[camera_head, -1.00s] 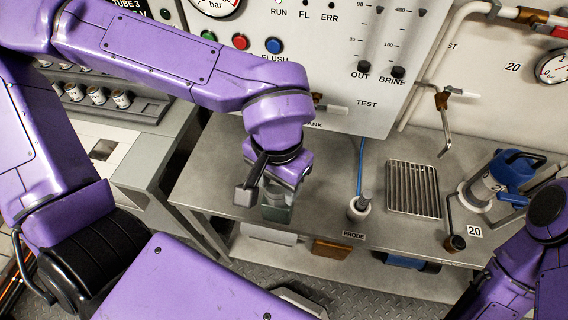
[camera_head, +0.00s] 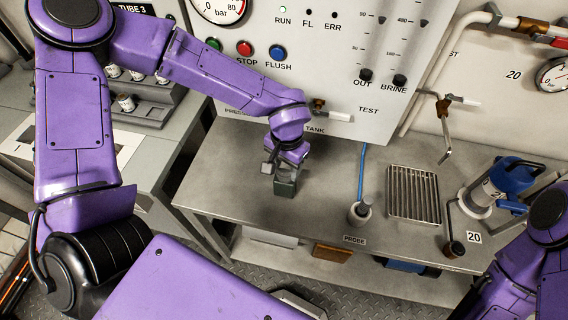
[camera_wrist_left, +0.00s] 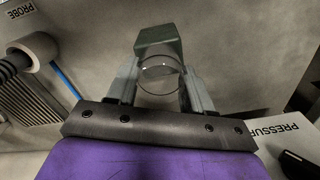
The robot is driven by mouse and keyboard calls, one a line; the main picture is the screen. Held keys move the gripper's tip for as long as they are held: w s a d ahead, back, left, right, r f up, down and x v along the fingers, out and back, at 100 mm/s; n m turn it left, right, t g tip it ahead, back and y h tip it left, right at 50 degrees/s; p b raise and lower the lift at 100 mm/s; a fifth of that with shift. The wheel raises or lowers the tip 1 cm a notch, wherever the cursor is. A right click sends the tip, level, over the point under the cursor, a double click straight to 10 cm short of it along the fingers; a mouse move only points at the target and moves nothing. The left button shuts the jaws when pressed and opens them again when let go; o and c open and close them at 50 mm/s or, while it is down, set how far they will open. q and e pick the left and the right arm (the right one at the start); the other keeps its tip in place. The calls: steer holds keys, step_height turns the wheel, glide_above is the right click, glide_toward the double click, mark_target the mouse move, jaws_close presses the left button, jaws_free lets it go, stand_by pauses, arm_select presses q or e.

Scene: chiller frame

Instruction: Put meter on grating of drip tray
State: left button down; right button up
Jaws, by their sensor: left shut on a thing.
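The meter (camera_head: 285,188), a small dark green block with a clear round part, is in my left gripper (camera_head: 282,168) over the left half of the steel bench. In the left wrist view, the two fingers (camera_wrist_left: 160,78) close on the clear part, and the green end of the meter (camera_wrist_left: 159,40) sticks out beyond them. I cannot tell how far it is above the bench. The drip tray's slatted grating (camera_head: 413,193) lies bare on the bench, to the right of the meter. My right arm shows at the right edge, but its gripper is out of view.
A probe in a pale round holder (camera_head: 360,212) with a blue cable stands between the meter and the grating. A blue-topped device (camera_head: 490,187) stands right of the grating. The control panel (camera_head: 330,60) rises behind the bench. The bench between meter and probe is clear.

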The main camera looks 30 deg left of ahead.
arm_select(q)
steer(key=shift+s+f, duration=0.1)
steer(key=shift+c, duration=2.3)
jaws_free()
